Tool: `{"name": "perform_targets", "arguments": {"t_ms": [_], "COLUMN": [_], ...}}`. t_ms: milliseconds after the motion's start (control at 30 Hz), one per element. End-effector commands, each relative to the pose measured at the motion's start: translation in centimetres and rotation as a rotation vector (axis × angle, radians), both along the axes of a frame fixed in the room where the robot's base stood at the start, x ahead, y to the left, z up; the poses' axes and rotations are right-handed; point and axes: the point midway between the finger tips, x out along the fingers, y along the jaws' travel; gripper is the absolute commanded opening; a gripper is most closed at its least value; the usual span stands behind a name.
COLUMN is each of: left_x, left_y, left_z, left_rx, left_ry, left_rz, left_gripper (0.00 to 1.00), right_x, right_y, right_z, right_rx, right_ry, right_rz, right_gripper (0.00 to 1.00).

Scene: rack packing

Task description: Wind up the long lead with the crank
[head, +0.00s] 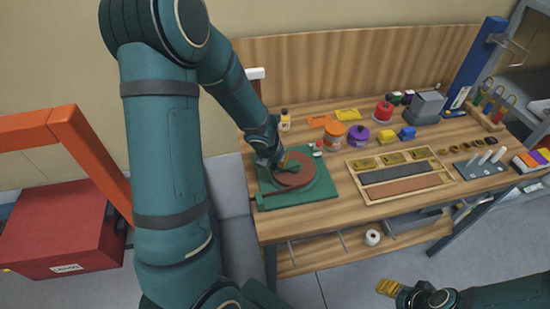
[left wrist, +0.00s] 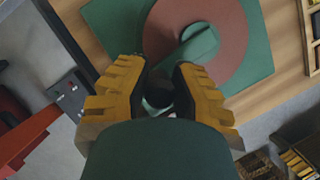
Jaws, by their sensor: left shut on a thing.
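A reddish-brown round reel (head: 300,177) sits on a green board (head: 322,189) at the table's left front corner. The reel (left wrist: 226,67) and the board (left wrist: 112,20) also show in the left wrist view. A green crank arm (left wrist: 200,45) lies across the reel, with a dark knob (left wrist: 160,92) at its end. My left gripper (left wrist: 160,85) is shut around this knob, one yellow finger on each side. In the head view my left gripper (head: 283,163) partly covers the crank. A thin brown strip lies along the board's front; I cannot tell whether it is the lead. My right gripper (head: 388,288) is empty, away from the table.
Orange (head: 334,132) and purple (head: 358,135) round containers stand behind the reel. A wooden tray (head: 385,199) with strips and brass pieces lies to the right. A yellow-capped bottle (head: 285,120) stands near the left back. A red box (head: 60,235) is left of the table.

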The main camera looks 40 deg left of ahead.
Motion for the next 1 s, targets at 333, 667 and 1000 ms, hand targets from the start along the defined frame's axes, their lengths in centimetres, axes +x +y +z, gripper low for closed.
{"name": "perform_targets", "arguments": {"t_ms": [333,667,1000], "left_x": [0.16,0.08,-0.23], "left_y": [-0.12,-0.06,-0.06], "left_z": [0.03,0.02,0.96], "left_rx": [-0.002,-0.001,0.003], "left_ry": [-0.002,-0.001,-0.004], "left_rz": [-0.004,-0.003,0.001], "left_gripper": [0.0,0.56,0.56], "right_x": [0.0,0.0,0.0], "right_y": [-0.01,-0.01,-0.01], "right_z": [0.0,0.01,0.01], "right_rx": [0.0,0.0,0.0], "right_ry": [0.0,0.0,0.0], "right_rz": [0.0,-0.001,-0.001], "right_gripper": [0.56,0.56,0.56]}}
